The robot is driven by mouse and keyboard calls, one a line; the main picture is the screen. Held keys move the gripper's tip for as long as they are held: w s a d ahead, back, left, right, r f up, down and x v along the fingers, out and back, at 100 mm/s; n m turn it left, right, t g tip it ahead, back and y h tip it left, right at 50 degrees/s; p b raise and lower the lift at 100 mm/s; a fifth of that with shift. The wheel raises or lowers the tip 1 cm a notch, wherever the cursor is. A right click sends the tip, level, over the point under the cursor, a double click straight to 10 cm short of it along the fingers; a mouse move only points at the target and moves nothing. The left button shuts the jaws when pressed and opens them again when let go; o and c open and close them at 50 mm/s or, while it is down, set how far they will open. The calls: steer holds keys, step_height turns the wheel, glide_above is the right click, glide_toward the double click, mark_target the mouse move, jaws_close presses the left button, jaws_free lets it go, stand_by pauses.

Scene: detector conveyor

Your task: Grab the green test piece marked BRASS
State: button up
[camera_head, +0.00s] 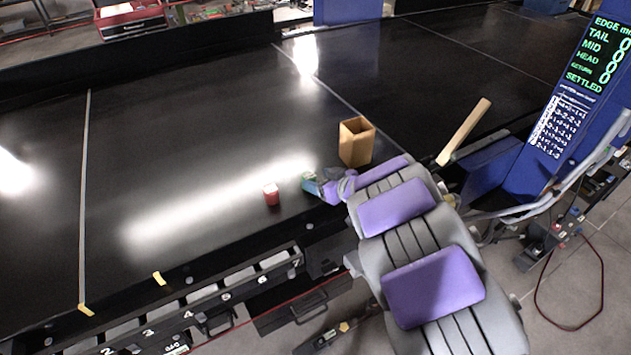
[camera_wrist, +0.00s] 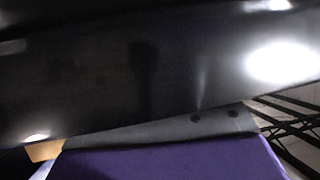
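In the wrist view, a purple and grey part of my own arm fills the bottom, and no green piece shows.
A red piece (camera_head: 271,194) stands left of the green one. An open tan box (camera_head: 356,142) stands behind my gripper. A wooden bar (camera_head: 463,132) and a blue display post (camera_head: 560,120) are at the right. The belt's left (camera_head: 150,150) is clear.

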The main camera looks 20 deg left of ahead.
steer(key=a, duration=0.3)
steer(key=shift+s+f, duration=0.15)
steer(key=shift+f, duration=0.15)
steer(key=c, duration=0.4)
steer(key=shift+c, duration=1)
steer(key=shift+d+r, duration=0.1)
steer(key=shift+d, duration=0.3)
steer(key=c, duration=0.4)
